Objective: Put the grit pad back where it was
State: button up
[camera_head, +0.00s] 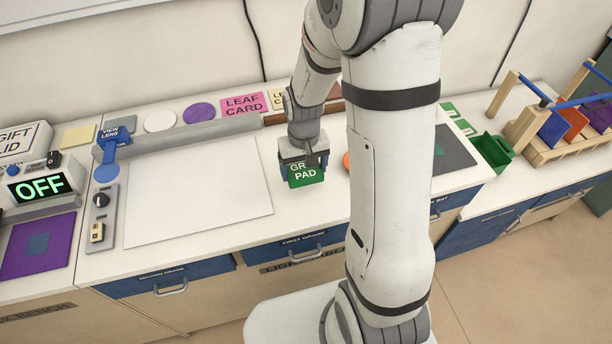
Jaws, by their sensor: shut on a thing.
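The grit pad (306,177) is a green block with white lettering, of which "GR" and "PAD" can be read. My gripper (304,162) is over it and shut on it, just right of the large white panel. The pad is close to the counter top; I cannot tell whether it touches the surface. The gripper covers part of its upper side. My arm hides part of the counter to the right of the pad.
A white panel (197,190) lies left of my gripper. Behind are a pink leaf card (243,104) and a purple disc (199,112). An orange thing (346,161) shows beside my arm. Right are a dark grey mat (452,150), green bin (493,151) and wooden rack (540,135). A display reading OFF (40,187) stands left.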

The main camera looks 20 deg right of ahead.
aim_at(305, 188)
jog(key=shift+f, duration=2.3)
jog(key=shift+f, duration=0.2)
jog(key=o, duration=1)
jog(key=shift+c, duration=0.2)
notch_tip(305, 188, up, 13)
jog(key=shift+s+f, duration=0.15)
jog(key=s+r+t, duration=0.3)
jog(key=s+r, duration=0.8)
jog(key=s, duration=0.3)
jog(key=shift+s+d+r, duration=0.15)
jog(key=shift+s+d, duration=0.05)
jog(key=shift+d, duration=0.1)
